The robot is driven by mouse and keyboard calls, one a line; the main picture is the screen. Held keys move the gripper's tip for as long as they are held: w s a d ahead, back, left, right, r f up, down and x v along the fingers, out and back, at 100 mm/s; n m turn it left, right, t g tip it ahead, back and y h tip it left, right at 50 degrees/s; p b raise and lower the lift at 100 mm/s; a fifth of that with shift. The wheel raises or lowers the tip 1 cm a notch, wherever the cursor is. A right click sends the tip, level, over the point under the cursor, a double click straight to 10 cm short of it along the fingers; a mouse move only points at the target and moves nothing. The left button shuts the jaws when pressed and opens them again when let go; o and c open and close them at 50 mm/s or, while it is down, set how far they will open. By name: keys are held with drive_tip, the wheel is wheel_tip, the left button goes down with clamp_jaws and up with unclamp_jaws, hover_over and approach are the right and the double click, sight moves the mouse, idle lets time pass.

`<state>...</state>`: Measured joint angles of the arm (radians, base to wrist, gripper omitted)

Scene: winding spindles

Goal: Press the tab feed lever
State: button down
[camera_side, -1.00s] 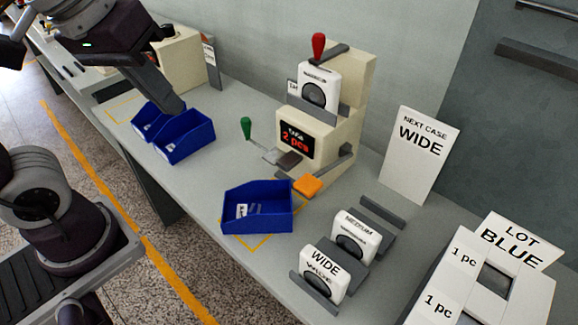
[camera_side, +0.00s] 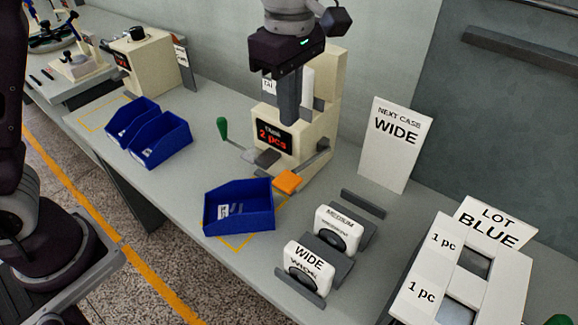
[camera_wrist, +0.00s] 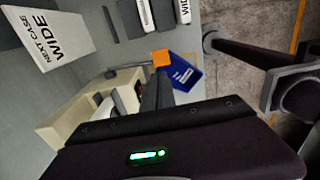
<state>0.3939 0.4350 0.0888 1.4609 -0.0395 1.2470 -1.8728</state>
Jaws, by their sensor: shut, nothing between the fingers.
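The cream machine (camera_side: 309,150) has a screen reading "2 pcs". An orange paddle (camera_side: 288,181) sits low at its front right, by a dark arm on the machine's side; it also shows in the wrist view (camera_wrist: 161,57). I cannot tell from any label which lever is the tab feed lever. A green-knobbed lever (camera_side: 222,128) stands at the machine's left. My gripper (camera_side: 289,121) is shut and empty, fingers pointing down, in front of the machine's upper part and above the paddle, apart from it. It hides the red-knobbed top lever and most of the cartridge.
A blue bin (camera_side: 238,207) stands in front of the machine, left of the paddle. Two blue bins (camera_side: 148,133) are farther left. MEDIUM (camera_side: 338,228) and WIDE (camera_side: 305,266) cartridges stand in holders at right. A "NEXT CASE WIDE" sign (camera_side: 394,143) stands behind them.

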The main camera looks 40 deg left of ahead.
sight(289, 180)
wheel_tip(289, 180, down, 14)
drive_tip(key=shift+r, duration=0.15)
idle(0.3)
